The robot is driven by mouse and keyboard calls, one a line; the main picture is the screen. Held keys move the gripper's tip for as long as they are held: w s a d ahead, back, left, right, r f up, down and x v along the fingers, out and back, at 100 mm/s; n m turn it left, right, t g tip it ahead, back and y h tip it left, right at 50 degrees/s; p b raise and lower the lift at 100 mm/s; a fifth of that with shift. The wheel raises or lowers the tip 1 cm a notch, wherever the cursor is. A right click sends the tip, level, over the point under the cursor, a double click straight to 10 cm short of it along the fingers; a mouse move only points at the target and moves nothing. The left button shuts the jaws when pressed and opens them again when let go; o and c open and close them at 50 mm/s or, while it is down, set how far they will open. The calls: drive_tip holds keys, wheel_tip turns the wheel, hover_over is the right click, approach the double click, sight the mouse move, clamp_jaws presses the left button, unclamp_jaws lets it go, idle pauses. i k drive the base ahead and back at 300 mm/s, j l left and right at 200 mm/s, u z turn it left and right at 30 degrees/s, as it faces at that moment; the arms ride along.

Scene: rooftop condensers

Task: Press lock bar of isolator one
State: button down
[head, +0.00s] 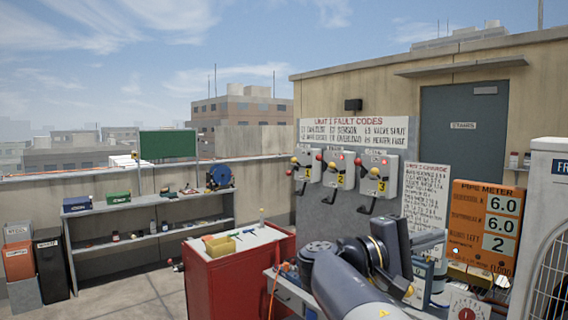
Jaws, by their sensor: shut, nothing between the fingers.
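Isolator one (308,168) is a pale grey box marked 1, the leftmost of three on a grey panel (325,222). It has a small red light on its front, and red and yellow knobs show around it. A dark bar (302,187) slants below it; I cannot tell for sure if this is the lock bar. Isolator two (340,170) and isolator three (378,175) hang to its right with similar bars below. My arm fills the lower middle, in front of the panel's lower part and apart from isolator one in the picture. My gripper's fingers cannot be made out.
A red cabinet (222,283) with tools on top stands left of the panel. A shelf (150,238) and bins (50,257) line the left wall. An orange pipe meter (485,225) and a white unit (545,180) stand right. Open floor shows at lower left.

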sight(293, 160)
drive_tip(key=i+j, duration=0.4)
drive_tip(key=i, duration=0.25)
drive_tip(key=i+j, duration=0.35)
drive_tip(key=i, duration=0.3)
drive_tip(key=i+j+z, duration=0.1)
drive_tip(key=i+j, duration=0.3)
drive_tip(key=i, duration=0.25)
drive_tip(key=i+j, duration=0.4)
drive_tip(key=i, duration=0.25)
drive_tip(key=i+j+z, duration=0.1)
drive_tip(key=i+j, duration=0.35)
drive_tip(key=i, duration=0.15)
